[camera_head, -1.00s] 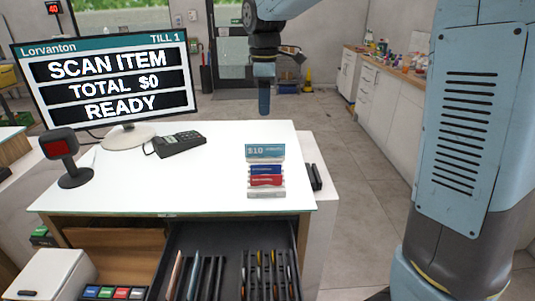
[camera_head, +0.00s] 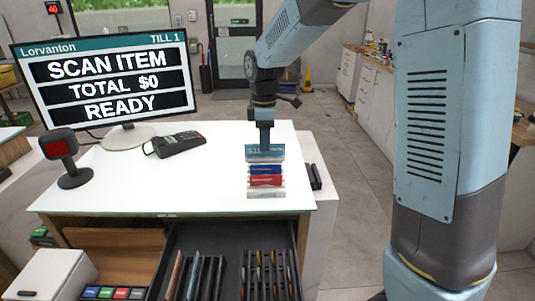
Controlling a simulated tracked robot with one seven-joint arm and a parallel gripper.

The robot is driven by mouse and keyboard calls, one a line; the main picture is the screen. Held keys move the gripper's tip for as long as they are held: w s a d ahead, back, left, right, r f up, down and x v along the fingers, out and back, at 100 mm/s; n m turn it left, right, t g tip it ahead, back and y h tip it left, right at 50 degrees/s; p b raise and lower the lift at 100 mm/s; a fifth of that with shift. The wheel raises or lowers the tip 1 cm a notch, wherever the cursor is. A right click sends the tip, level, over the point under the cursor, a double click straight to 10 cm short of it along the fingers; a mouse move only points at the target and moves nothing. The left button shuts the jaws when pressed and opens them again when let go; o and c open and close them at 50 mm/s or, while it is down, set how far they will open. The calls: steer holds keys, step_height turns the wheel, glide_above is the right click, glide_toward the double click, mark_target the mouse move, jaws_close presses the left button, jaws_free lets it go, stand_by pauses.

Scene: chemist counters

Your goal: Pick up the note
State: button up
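A teal card marked with a "$10"-like label (camera_head: 277,154) stands at the back of a small rack on the white counter; I take it to be the note, though the print is too small to be sure. My gripper (camera_head: 265,148) points down from above, its tip overlapping the card's upper middle and hiding part of the label. I cannot tell whether it touches the card, or whether the fingers are open or shut. Blue and red packs (camera_head: 265,176) sit in front of the card in the rack.
The white counter (camera_head: 210,185) holds a till screen (camera_head: 110,80), a card terminal (camera_head: 180,143) and a scanner (camera_head: 62,148). An open drawer (camera_head: 180,240) with slotted dividers is below. The counter between terminal and rack is clear.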

steer(key=shift+f, duration=1.3)
jaws_close()
